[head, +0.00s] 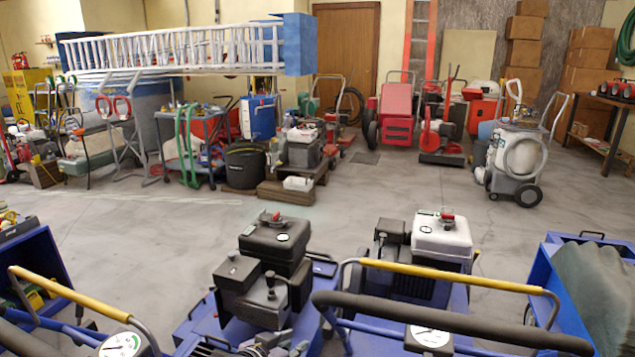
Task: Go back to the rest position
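What looks like my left gripper (274,343) shows low in the head view, partly cut off by the bottom edge. It is grey and black and lies in front of the black engine (265,262) on a blue machine. I cannot tell its finger opening or whether it touches the machine. My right gripper is not in view. A second blue machine to the right carries a white-topped engine (440,238). In front of it are a yellow handlebar (455,277), a black bar (450,322) and a round gauge (430,337).
Another yellow handlebar (70,295) with a gauge (122,345) is at lower left. A blue bin (560,290) stands at lower right. Open grey floor (360,185) lies beyond the machines. A grey wheeled tank machine (515,160), red machines (397,112) and a ladder (170,50) are farther back.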

